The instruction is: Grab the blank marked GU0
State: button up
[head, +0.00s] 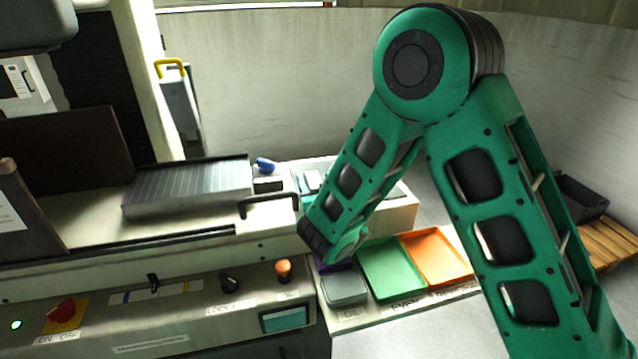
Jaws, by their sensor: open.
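I cannot make out a blank marked GU0; no such marking is legible. Some small pale blue-grey pieces (312,181) lie on the machine bed behind my forearm, and I cannot tell whether they are blanks. My green arm reaches down from the right, and its wrist end is over the near edge of the bed, by the trays. My gripper's fingers do not show; they are hidden behind or below the wrist.
A green tray (393,268) and an orange tray (436,256) stand beside a grey lidded box (345,287). A ribbed metal block (188,188), a black handle (268,205) and a control panel (160,310) are left. A dark crate (582,197) sits on a pallet (612,243) at right.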

grip_shut()
jog(key=shift+r, duration=0.1)
